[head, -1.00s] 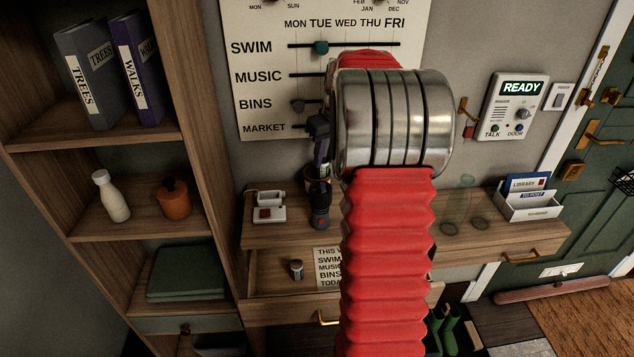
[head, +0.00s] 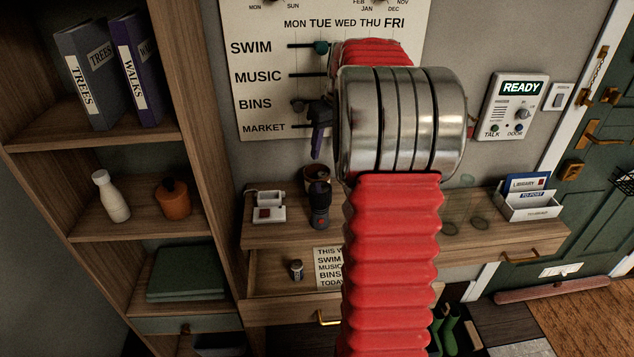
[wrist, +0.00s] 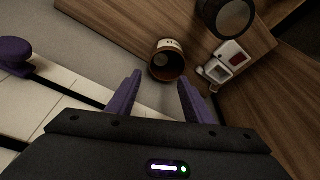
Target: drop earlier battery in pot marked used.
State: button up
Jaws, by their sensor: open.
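My gripper (head: 317,150) is open, with purple fingers, in front of the wall chart and above the drawer unit. In the wrist view my gripper (wrist: 160,80) has nothing between its fingers. Just beyond the fingertips is a brown pot (wrist: 168,65) with a pale label too small to read. Its mouth faces the camera and its inside is dark, so I cannot tell what lies in it. In the head view the pot (head: 311,177) stands on the unit top, partly hidden behind a dark torch (head: 320,208). A small battery (head: 297,269) stands in the open drawer.
A white charger-like device (head: 267,205) with a red part sits left of the torch. A paper list (head: 328,268) lies in the drawer (head: 280,285). Clear glasses (head: 465,215) and a letter holder (head: 530,207) are to the right. Wooden shelves (head: 130,235) border the left.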

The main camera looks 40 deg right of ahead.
jog(key=v, duration=0.9)
jog(key=shift+r, duration=0.3)
jog(key=shift+s, duration=0.1)
dwell(0.4)
